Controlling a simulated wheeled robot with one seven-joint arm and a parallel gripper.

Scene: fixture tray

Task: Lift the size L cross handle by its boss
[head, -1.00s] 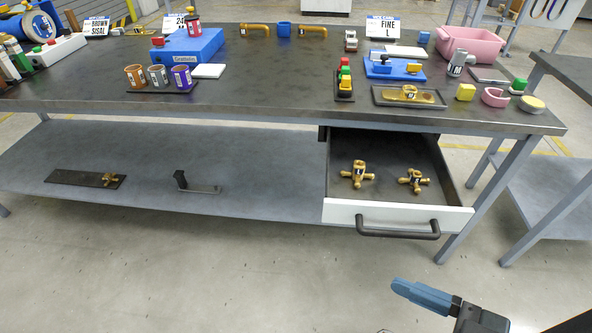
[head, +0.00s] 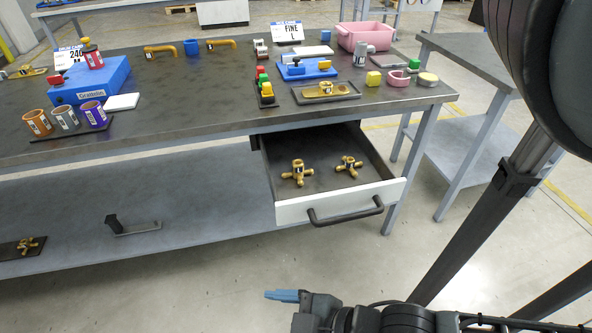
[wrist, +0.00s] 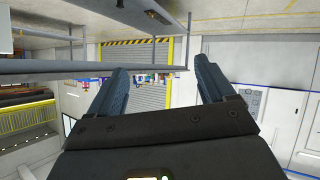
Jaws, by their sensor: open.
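Two brass cross handles lie in the open drawer, one on the left (head: 298,172) and one on the right (head: 348,165). Each has a raised central boss with a small label, too small to read. Another brass cross handle (head: 27,245) lies on a dark plate on the lower shelf at far left. Which is size L cannot be told. My gripper (head: 284,296) is in front of the drawer, at the bottom of the head view, apart from the handles. In the wrist view my gripper (wrist: 159,72) shows two blue fingers spread with nothing between them.
The open drawer (head: 340,203) has a white front and a dark bar handle (head: 346,213). The tabletop (head: 200,100) above it carries several parts. A dark bracket (head: 132,227) stands on the lower shelf. A side table (head: 470,70) stands right. Floor before the drawer is clear.

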